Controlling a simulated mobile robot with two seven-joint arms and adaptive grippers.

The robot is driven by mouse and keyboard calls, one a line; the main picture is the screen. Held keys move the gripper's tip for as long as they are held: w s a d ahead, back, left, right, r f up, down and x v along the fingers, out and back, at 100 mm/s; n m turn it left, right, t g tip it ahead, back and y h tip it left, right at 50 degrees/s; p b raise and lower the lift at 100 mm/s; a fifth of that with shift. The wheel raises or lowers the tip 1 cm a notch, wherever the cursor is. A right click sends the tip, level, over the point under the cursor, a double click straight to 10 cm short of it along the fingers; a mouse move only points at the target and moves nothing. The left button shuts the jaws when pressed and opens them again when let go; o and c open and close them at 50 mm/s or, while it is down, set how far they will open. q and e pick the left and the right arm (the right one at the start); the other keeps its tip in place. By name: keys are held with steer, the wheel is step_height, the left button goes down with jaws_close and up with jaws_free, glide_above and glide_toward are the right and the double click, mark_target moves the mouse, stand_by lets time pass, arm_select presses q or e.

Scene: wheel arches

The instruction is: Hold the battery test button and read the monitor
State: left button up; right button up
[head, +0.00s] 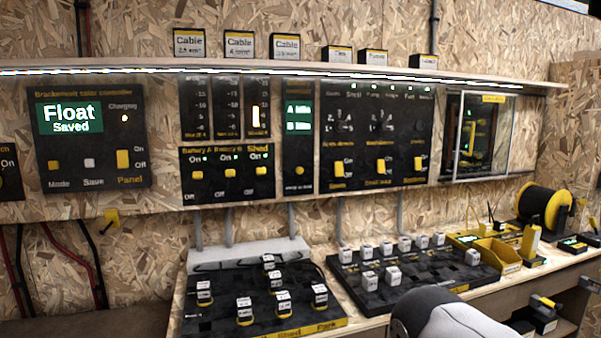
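A narrow black panel stands in the middle of the wall. Its small monitor (299,117) shows two green lines that look like "A Idle" and "B Idle". A round yellow button (299,170) sits low on this panel, with a small label under it too blurred to read. I take it for the battery test button. Nothing touches it. Neither of my grippers is in view; only a grey and white rounded part, apparently of my arm, shows at the bottom edge.
Left are a solar controller (92,175) reading "Float Saved" and a battery switch panel (226,188). Right is a larger switch panel (373,170). Below, a bench holds a left black board (215,315) and a right one (425,280) with labelled blocks, yellow bins (492,252) and a cable reel (545,207).

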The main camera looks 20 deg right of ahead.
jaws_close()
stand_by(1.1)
